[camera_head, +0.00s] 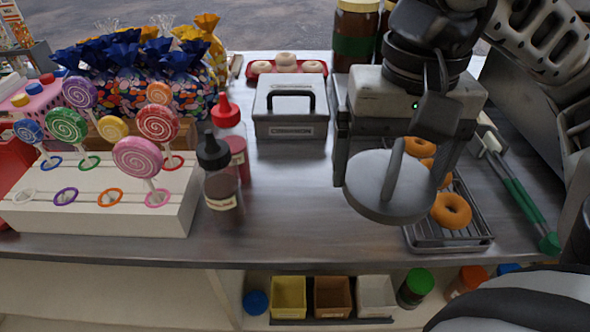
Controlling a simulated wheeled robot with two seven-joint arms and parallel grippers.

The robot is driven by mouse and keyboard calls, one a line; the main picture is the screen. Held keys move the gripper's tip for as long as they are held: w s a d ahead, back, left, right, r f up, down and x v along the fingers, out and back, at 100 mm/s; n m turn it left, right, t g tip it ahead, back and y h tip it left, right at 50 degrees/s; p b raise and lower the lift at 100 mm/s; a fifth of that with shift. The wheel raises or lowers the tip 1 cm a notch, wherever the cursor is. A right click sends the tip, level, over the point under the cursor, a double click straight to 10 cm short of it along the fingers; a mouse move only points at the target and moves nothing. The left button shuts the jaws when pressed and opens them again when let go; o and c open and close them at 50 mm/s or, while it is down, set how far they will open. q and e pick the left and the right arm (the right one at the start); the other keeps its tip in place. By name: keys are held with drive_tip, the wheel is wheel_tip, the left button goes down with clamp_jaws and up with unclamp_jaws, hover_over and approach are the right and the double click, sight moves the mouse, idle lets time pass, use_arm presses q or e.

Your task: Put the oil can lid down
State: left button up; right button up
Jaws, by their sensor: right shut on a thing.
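The lid (362,192) is a round grey disc with a thin upright rod handle (394,182). My right gripper (393,172) comes in from the upper right and is shut on the lid, with one finger at each side. The lid appears to be held above the counter, in front of the donut rack. How far above the counter it is, I cannot tell. The oil can itself is not clearly in view. My left gripper is not in view.
A wire rack (447,238) with donuts (451,211) lies partly behind the lid. Green-handled tongs (520,203) lie to its right. A grey box (291,118), sauce bottles (221,190) and a lollipop stand (100,215) are to the left. The counter (295,205) is bare between the bottles and lid.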

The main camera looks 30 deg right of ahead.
drive_tip(key=shift+w+a+r+p, duration=0.15)
drive_tip(key=shift+r+p, duration=0.25)
drive_tip(key=shift+p, duration=0.5)
drive_tip(key=p, duration=0.3)
drive_tip(key=shift+w+f, duration=0.25)
drive_tip(key=shift+f, duration=0.05)
drive_tip(key=w+a+f+p, duration=0.1)
drive_tip(key=w+f, duration=0.3)
drive_tip(key=w, duration=0.3)
hover_over(308, 194)
drive_tip(key=f, duration=0.3)
drive_tip(key=s+f, duration=0.1)
drive_tip(key=f, duration=0.1)
drive_tip(key=shift+w+f+p, duration=0.2)
drive_tip(key=shift+p, duration=0.1)
drive_tip(key=f+p, duration=0.1)
drive_tip(key=f, duration=0.2)
drive_tip(key=shift+w, duration=0.2)
drive_tip(key=shift+f, duration=0.25)
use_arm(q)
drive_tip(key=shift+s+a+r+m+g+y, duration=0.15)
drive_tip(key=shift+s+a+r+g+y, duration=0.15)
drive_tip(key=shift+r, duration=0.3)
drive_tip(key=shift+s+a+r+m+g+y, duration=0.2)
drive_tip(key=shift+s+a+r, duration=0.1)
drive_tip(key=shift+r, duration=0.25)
use_arm(e)
drive_tip(key=shift+f, duration=0.1)
